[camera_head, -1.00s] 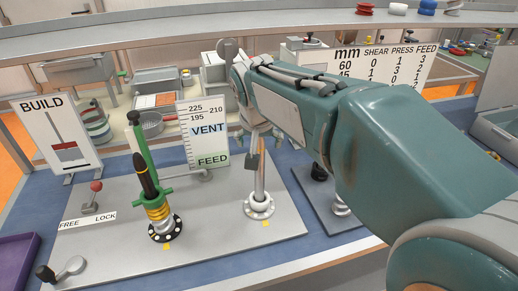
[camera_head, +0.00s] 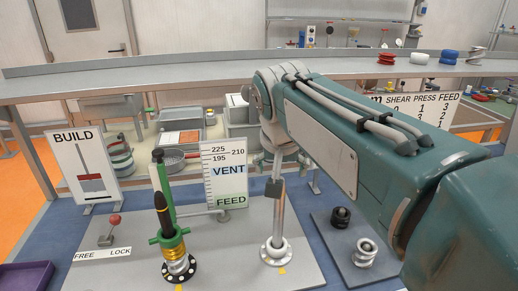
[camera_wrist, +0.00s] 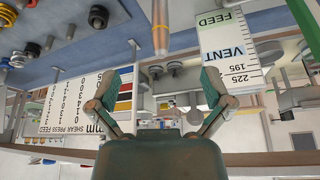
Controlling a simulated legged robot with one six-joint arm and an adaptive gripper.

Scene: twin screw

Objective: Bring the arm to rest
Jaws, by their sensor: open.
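My arm (camera_head: 330,150) reaches from the lower right toward the middle in the head view, its teal links raised over the bench. My gripper (camera_wrist: 165,98) shows in the wrist view with its two teal fingers spread wide and nothing between them. The wrist view is upside down, with the VENT and FEED sign (camera_wrist: 230,50) at right and the SHEAR PRESS FEED board (camera_wrist: 72,115) at left.
A grey plate (camera_head: 225,265) carries a post with a green and black tool (camera_head: 165,215), a second metal post (camera_head: 277,215) and a red-knobbed lever (camera_head: 114,222). A BUILD sign (camera_head: 85,165) stands left. A long shelf (camera_head: 180,72) crosses behind. A purple tray (camera_head: 25,277) is at lower left.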

